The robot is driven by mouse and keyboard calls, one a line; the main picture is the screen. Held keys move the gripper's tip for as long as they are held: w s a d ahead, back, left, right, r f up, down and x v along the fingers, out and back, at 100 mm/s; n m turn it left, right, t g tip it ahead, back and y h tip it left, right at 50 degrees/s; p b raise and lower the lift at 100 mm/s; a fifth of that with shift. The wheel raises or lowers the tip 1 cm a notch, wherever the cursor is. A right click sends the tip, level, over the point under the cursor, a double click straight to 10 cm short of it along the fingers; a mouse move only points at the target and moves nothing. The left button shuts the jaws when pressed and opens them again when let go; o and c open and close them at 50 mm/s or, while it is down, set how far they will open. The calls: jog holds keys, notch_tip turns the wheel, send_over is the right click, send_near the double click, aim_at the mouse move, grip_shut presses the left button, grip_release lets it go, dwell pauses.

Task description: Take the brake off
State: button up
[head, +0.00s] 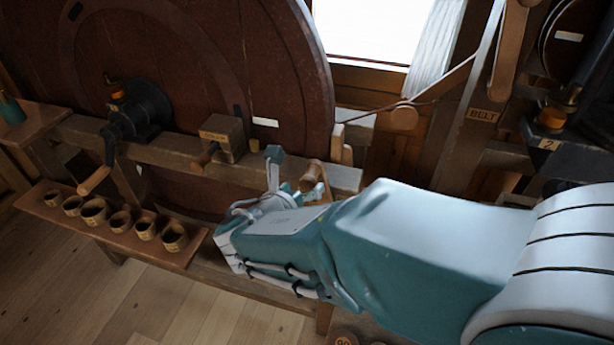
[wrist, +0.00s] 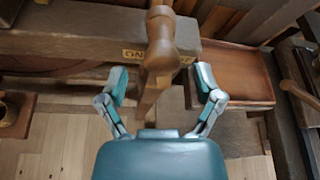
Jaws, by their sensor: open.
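A turned wooden handle (wrist: 160,45) stands between the spread fingers of my gripper (wrist: 162,85) in the wrist view. It is apart from both fingers. A small label (wrist: 135,54) on the beam beside it reads ON, upside down in this view. In the head view the handle's rounded wooden end (head: 313,173) shows just beyond my gripper (head: 293,178), which is open and empty at the beam's right end. The word brake is not readable on anything, and my arm hides part of the handle's surroundings.
A large dark wooden wheel (head: 190,60) fills the back left. A crank handle (head: 95,180) and a wooden box with a lever (head: 222,138) sit on the beam. Several small cups stand on a low bench (head: 110,232). A post labelled BELT (head: 465,130) stands right. A brown tray (wrist: 236,72) lies right of the handle.

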jog(key=shift+x, duration=1.5)
grip_shut()
jog(key=shift+s+a, duration=0.1)
